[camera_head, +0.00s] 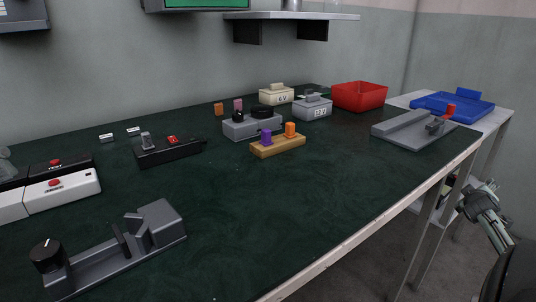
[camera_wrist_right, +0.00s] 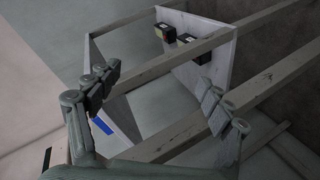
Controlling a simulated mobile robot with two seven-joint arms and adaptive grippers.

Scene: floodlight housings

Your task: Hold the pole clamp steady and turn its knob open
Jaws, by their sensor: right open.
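A grey vise-like device with a long base, upright jaws and a notched block (camera_head: 155,226) sits at the front left of the dark green bench; it looks like the pole clamp. Its black knob (camera_head: 46,255) with a pale pointer line is at the left end. No gripper is near it. My right gripper (camera_head: 484,200) is beyond the bench's right edge, below the top, far from the clamp. In the right wrist view my right gripper (camera_wrist_right: 155,97) has its fingers wide apart with nothing between them. My left gripper is not in view.
A wooden block with purple and orange pegs (camera_head: 278,146) stands mid-bench. White and black button boxes (camera_head: 62,189) lie left. The centre front is clear.

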